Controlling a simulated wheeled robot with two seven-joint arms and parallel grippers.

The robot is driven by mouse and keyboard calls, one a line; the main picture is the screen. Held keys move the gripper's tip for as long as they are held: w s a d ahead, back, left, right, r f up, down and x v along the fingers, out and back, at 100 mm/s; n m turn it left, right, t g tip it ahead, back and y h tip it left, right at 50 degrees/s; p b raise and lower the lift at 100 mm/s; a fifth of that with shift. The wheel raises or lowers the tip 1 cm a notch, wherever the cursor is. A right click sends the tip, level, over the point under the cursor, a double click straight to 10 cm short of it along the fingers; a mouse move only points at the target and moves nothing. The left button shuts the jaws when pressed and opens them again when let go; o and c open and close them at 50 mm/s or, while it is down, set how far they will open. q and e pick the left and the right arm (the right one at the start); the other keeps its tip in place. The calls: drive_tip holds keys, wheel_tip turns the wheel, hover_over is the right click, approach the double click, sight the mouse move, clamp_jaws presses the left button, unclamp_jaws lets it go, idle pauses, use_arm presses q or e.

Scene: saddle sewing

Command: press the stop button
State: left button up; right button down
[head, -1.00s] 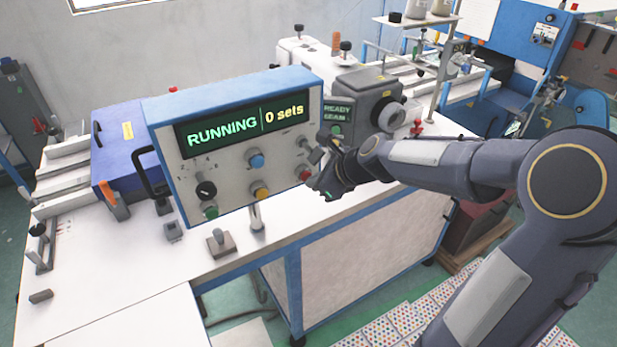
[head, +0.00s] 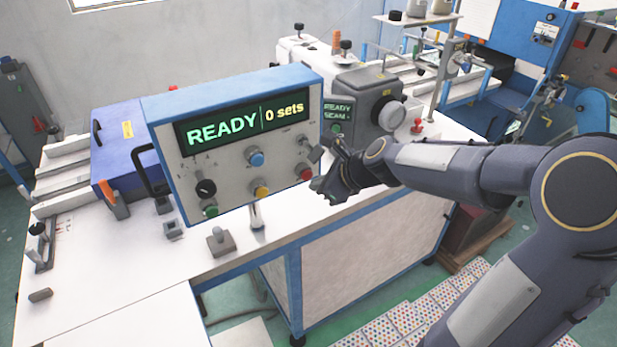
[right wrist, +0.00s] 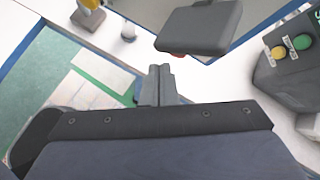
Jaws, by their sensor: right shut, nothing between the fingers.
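The control box (head: 165,155) has a blue top and a pale slanted face. Its display (head: 240,122) reads READY and 0 sets in green and yellow. A red button (head: 304,174), which looks like the stop button, sits at the lower right of the face and is visible. My right gripper (head: 322,186) is shut and empty, just right of and below the red button, apparently a little clear of it. In the right wrist view its shut fingers (right wrist: 158,84) point toward a grey block (right wrist: 203,26) with a reddish bit under it. My left gripper is not in view.
The box also has a blue button (head: 256,158), a yellow button (head: 261,188), a green button (head: 210,211) and a black knob (head: 205,188). A grey machine (head: 365,90) stands behind. The white table (head: 130,265) is mostly clear at the front left.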

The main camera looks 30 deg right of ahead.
drive_tip(key=shift+s, duration=0.1)
drive_tip(key=s, duration=0.2)
drive_tip(key=s+b, duration=0.1)
drive_tip(key=s, duration=0.1)
drive_tip(key=shift+s+d, duration=0.2)
drive_tip(key=shift+s, duration=0.15)
idle(0.7)
drive_tip(key=s+a+n+g, duration=0.1)
drive_tip(key=s+a+n, duration=0.3)
drive_tip(key=s+n, duration=0.6)
drive_tip(key=s+a+f+n+g, duration=0.1)
drive_tip(key=s+a+n, duration=0.2)
drive_tip(key=s+n, duration=0.7)
drive_tip(key=n, duration=0.5)
drive_tip(key=shift+a+f+n+g, duration=0.25)
drive_tip(key=shift+a+n+g, duration=0.15)
